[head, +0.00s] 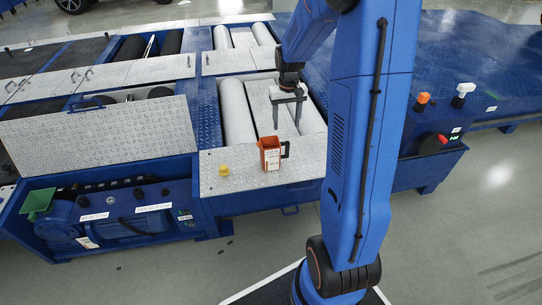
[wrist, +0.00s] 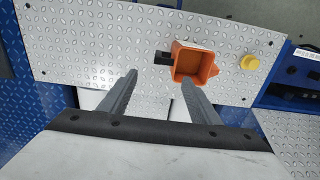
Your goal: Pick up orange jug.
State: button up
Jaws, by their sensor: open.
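The orange jug (head: 268,155) stands upright on a silver checker-plate panel (head: 226,184) at the front of the blue tester frame. It has a white label on its front and a dark handle on its right in the head view. In the wrist view, the open-topped jug (wrist: 197,63) shows from above, with its dark handle to the left and its spout to the right. My gripper (head: 288,125) is open and empty, pointing down just behind the jug. In the wrist view, my gripper (wrist: 158,82) has its fingers apart, the right fingertip close to the jug's near edge.
A yellow knob (head: 223,170) sits left of the jug on the panel; it also shows in the wrist view (wrist: 250,62). Grey rollers (head: 236,112) lie behind. A tilted cover plate (head: 100,132) and a green funnel (head: 39,203) are at left.

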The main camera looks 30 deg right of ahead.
aim_at(270, 146)
jog(key=shift+s+a+f, duration=0.1)
jog(key=shift+a+f, duration=0.05)
jog(key=shift+f, duration=2.55)
jog(key=shift+s+a+f, duration=0.1)
jog(key=shift+a+f, duration=0.1)
jog(key=shift+f, duration=2.55)
jog(key=shift+s+a+f, duration=0.1)
jog(key=shift+a+f, duration=0.05)
jog(key=shift+f, duration=2.55)
jog(key=c, duration=1.3)
